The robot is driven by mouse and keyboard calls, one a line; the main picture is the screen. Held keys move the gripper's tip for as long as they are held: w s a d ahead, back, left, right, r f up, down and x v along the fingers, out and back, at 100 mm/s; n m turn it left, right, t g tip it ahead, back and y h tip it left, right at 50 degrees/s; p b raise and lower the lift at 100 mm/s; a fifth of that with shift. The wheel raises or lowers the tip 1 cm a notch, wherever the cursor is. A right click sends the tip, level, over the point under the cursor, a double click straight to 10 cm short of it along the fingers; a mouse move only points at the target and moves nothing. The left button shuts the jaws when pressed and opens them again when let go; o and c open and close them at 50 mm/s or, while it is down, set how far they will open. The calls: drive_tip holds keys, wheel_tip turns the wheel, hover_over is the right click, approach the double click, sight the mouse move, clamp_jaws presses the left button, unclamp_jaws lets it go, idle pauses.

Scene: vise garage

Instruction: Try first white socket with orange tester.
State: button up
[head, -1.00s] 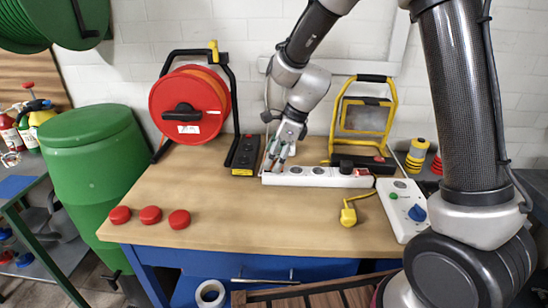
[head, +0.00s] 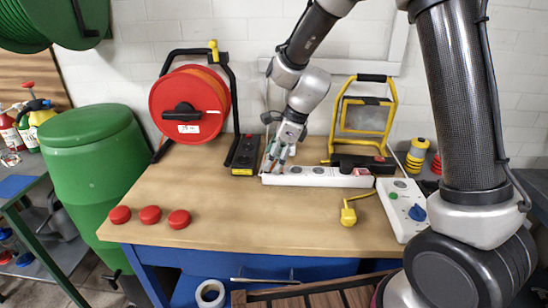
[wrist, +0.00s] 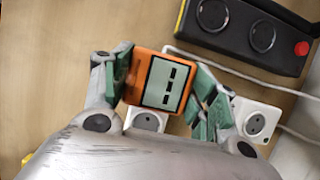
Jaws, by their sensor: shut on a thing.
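My gripper (head: 277,152) is shut on the orange tester (wrist: 160,84), whose display shows three dark dashes in the wrist view. The green finger pads press on both sides of it. In the head view my gripper is at the left end of the white socket strip (head: 320,181), and the fingers mostly hide the tester. In the wrist view one white socket (wrist: 148,121) shows just below the tester and another (wrist: 255,122) to its right. The tester's underside is hidden, so I cannot tell whether it touches or sits in a socket.
A black socket strip (head: 245,152) lies just left of my gripper. A red cable reel (head: 188,105) and a yellow work lamp (head: 366,120) stand behind. A yellow plug (head: 348,215), a white box with a blue plug (head: 403,208) and red caps (head: 150,214) lie forward.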

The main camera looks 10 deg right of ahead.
drive_tip(key=shift+f, duration=0.3)
drive_tip(key=o, duration=1)
drive_tip(key=v, duration=1.2)
